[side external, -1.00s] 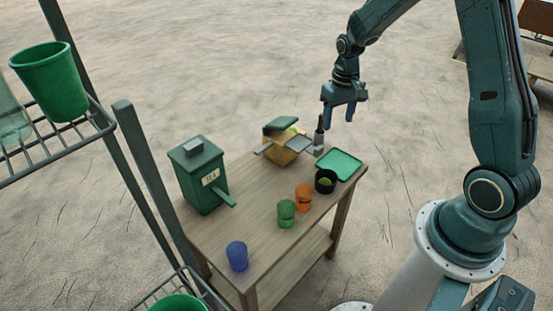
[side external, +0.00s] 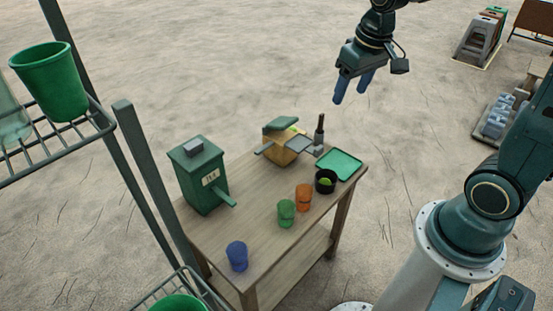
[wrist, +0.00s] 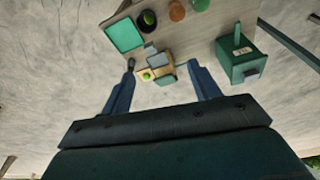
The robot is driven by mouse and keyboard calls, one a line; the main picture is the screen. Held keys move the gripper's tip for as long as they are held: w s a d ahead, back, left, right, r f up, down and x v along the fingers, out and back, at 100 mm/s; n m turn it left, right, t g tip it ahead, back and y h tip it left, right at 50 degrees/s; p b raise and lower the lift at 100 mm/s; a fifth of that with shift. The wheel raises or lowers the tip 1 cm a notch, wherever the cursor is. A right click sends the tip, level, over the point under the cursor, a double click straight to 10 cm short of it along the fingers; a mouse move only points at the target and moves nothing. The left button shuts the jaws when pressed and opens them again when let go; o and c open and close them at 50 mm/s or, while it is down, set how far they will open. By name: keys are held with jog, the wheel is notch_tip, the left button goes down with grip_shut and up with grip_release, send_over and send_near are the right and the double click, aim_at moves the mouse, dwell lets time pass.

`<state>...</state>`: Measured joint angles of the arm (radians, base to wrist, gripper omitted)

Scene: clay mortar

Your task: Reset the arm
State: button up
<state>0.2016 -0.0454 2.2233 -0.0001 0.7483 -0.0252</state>
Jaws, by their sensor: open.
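My gripper (side external: 353,87) is open and empty, raised in the air above and behind the far end of the wooden table (side external: 228,244). In the wrist view its two blue fingers (wrist: 163,88) are spread wide with nothing held between them. Below it on the table are a wooden box with a raised green lid (side external: 281,148) and green contents, a grey mortar with a dark upright pestle (side external: 319,135), a green tray (side external: 339,163) and a black bowl (side external: 325,181) with something green inside.
A green tea box (side external: 203,175) stands at the table's left. Orange (side external: 303,197), green (side external: 286,212) and blue (side external: 237,257) cups line the near side. A metal rack with a green bucket (side external: 52,82) stands at left. The air around my gripper is clear.

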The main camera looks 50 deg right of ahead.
jog(key=s+a+r+n+t, duration=0.1)
jog(key=s+a+r, duration=0.2)
jog(key=s, duration=0.4)
jog(key=s+a+r+n+t, duration=0.1)
jog(key=s+a+r+t, duration=0.1)
jog(key=s, duration=0.5)
jog(key=shift+s+a+r, duration=0.2)
jog(key=shift+a+r, duration=0.6)
jog(key=shift+r, duration=0.05)
jog(key=shift+o, duration=0.5)
